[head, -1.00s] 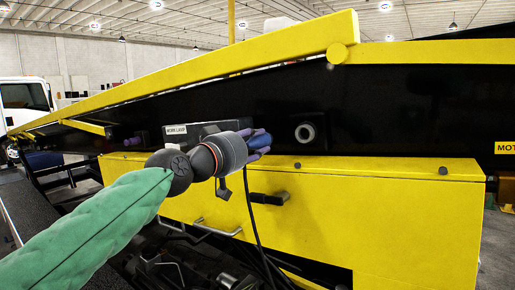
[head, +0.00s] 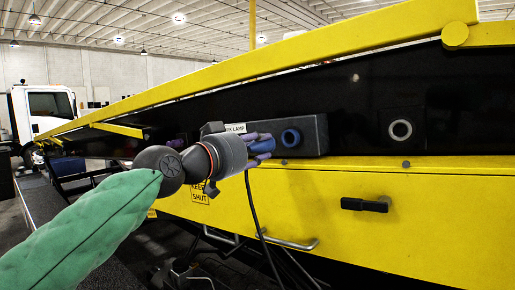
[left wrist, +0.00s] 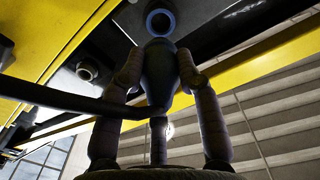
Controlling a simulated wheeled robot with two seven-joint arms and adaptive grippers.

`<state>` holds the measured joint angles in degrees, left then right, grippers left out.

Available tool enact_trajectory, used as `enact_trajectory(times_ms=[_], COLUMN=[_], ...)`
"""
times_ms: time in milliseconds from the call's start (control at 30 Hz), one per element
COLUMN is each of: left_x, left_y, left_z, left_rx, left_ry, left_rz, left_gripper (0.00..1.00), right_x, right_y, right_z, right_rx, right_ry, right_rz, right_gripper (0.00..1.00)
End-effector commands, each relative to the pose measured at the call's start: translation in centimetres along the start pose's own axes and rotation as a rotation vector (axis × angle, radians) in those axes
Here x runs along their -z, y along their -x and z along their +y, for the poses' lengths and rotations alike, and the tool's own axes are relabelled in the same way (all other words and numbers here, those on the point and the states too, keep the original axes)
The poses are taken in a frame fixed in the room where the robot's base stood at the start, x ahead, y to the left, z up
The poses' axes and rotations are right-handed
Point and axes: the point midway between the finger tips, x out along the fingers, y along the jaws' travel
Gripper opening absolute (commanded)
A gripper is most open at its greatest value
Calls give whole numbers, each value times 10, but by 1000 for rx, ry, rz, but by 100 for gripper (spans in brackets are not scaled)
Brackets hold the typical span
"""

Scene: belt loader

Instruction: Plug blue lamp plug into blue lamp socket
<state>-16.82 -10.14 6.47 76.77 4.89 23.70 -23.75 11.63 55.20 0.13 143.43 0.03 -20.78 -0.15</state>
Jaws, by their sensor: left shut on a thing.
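My left gripper (head: 264,147) is shut on the blue plug (head: 263,146), with purple fingers around it. In the head view the blue lamp socket (head: 291,138) is on the face of a dark box, just right of the plug. The plug looks apart from the socket in the head view; the exact gap is hard to tell. A black cable (head: 254,205) hangs below the gripper. My right gripper is not in view.
The dark box (head: 316,137) has a partly hidden label ending in "LAMP". A grey-ringed round socket (head: 400,130) sits to its right on the black frame. A yellow cabinet (head: 300,200) with a black handle (head: 364,205) is below. A yellow beam (head: 330,52) runs above.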

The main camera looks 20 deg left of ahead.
Motion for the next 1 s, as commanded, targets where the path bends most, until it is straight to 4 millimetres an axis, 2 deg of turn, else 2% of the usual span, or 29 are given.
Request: enact_trajectory(times_ms=[167, 700, 1000], left_x=[0, 1, 1], left_y=[-2, -44, -58], left_z=[0, 0, 0], left_rx=[0, 1, 1], left_ry=[1, 1, 1], left_rz=[-1, -1, 1], left_gripper=[0, 0, 0], right_x=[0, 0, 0], right_y=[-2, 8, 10], right_z=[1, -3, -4], right_rx=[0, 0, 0], right_ry=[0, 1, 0], right_rz=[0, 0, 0], right_gripper=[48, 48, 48])
